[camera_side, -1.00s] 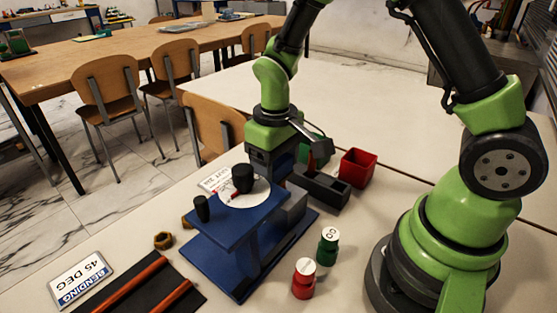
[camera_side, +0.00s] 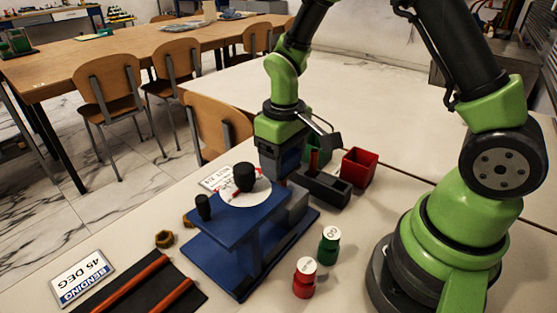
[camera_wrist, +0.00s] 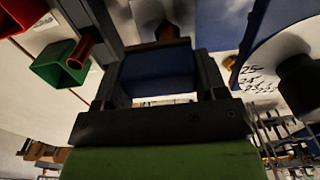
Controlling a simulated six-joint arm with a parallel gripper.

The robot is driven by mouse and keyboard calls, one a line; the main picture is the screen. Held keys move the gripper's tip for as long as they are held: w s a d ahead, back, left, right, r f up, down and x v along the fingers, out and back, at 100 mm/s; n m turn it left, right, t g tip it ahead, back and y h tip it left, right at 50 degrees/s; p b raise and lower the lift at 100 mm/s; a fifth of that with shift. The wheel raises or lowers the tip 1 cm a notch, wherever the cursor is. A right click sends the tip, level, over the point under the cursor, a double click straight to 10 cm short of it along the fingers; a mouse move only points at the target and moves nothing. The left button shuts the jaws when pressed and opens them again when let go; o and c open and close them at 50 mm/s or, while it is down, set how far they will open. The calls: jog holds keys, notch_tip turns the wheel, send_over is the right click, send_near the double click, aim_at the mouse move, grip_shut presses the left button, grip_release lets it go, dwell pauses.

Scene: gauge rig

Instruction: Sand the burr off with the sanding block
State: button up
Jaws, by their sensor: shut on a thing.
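My gripper (camera_wrist: 158,75) has its two dark fingers closed on the sides of a blue block, probably the sanding block (camera_wrist: 158,72). In the side view my gripper (camera_side: 281,172) is above the rear right end of the blue stand (camera_side: 222,228), beside its white dial. A short copper-brown piece (camera_wrist: 167,31) shows just beyond the held block in the wrist view. I cannot tell whether the block touches it. The burr cannot be made out. The dial (camera_wrist: 262,70) lies to the right, with a black knob on it.
A black holder (camera_side: 328,188) with an upright copper tube (camera_side: 314,160) stands close to the right of my gripper. Red bin (camera_side: 360,167) and green bin (camera_wrist: 60,65) are behind it. Red (camera_side: 304,278) and green (camera_side: 328,246) plugs stand in front. A dark mat (camera_side: 140,292) carries copper rods.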

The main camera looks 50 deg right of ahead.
jog(key=shift+s+d, duration=0.1)
jog(key=shift+d, duration=0.2)
jog(key=shift+f, duration=0.1)
jog(key=shift+a, duration=1.7)
jog(key=shift+d, duration=0.15)
jog(key=shift+d, duration=1.55)
